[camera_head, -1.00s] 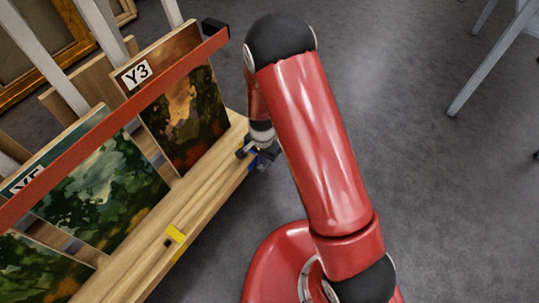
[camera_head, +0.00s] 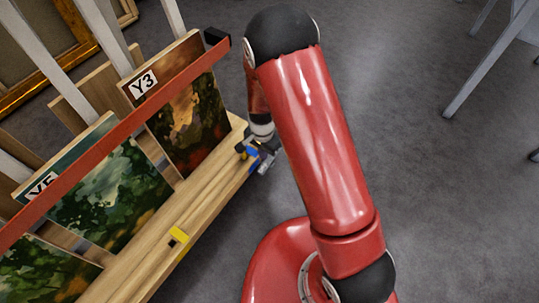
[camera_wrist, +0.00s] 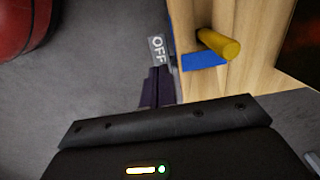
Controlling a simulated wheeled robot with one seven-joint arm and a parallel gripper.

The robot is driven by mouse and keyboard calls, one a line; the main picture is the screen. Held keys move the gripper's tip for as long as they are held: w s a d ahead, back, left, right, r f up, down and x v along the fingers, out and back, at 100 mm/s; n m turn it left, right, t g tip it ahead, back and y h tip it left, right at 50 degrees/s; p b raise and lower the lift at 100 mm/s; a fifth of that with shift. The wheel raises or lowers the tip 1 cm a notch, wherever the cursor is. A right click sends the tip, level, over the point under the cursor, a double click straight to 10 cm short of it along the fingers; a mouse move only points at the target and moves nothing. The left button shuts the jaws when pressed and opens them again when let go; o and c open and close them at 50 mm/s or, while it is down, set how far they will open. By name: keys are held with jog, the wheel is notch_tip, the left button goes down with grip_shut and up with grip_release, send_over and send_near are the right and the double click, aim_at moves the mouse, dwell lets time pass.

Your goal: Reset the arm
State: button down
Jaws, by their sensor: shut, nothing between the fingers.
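My red arm (camera_head: 318,140) reaches forward and bends down at its black elbow. My gripper (camera_head: 262,160) is small in the head view, at the outer front edge of the wooden rack ledge (camera_head: 150,258), near its far end. In the wrist view my gripper (camera_wrist: 158,88) is shut with nothing between its fingers. Just beyond the fingertips is a grey label reading OFF (camera_wrist: 157,50). To the right are a blue patch (camera_wrist: 205,60) and a yellow peg (camera_wrist: 219,43) on the wood. I cannot tell whether the fingers touch the ledge.
Painted panels stand on the rack, one labelled Y3 (camera_head: 185,115) and one labelled Y5 (camera_head: 105,195), behind a red bar (camera_head: 110,138). A yellow marker (camera_head: 179,236) sits on the ledge. Grey floor (camera_head: 420,150) is open at right, with table legs (camera_head: 490,55) beyond.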

jog(key=shift+r+p, duration=0.3)
jog(key=shift+r, duration=0.4)
jog(key=s+d+r+n+t+y+p, duration=0.1)
jog(key=s+d+r+n, duration=0.15)
jog(key=r, duration=1.05)
jog(key=s+d+r+n+t+p, duration=0.15)
jog(key=d+r, duration=0.25)
jog(key=r, duration=0.9)
jog(key=s+d+r+n+t, duration=0.1)
jog(key=s+d+r, duration=0.2)
jog(key=s+r, duration=0.3)
jog(key=s+d+r+n+t+h+p, duration=0.1)
jog(key=s+d+r+n+t, duration=0.1)
jog(key=s+d+r, duration=0.2)
jog(key=s+r, duration=0.3)
jog(key=s, duration=0.3)
jog(key=shift+d+r+n, duration=0.15)
jog(key=shift+r+n, duration=0.15)
jog(key=shift+s, duration=0.1)
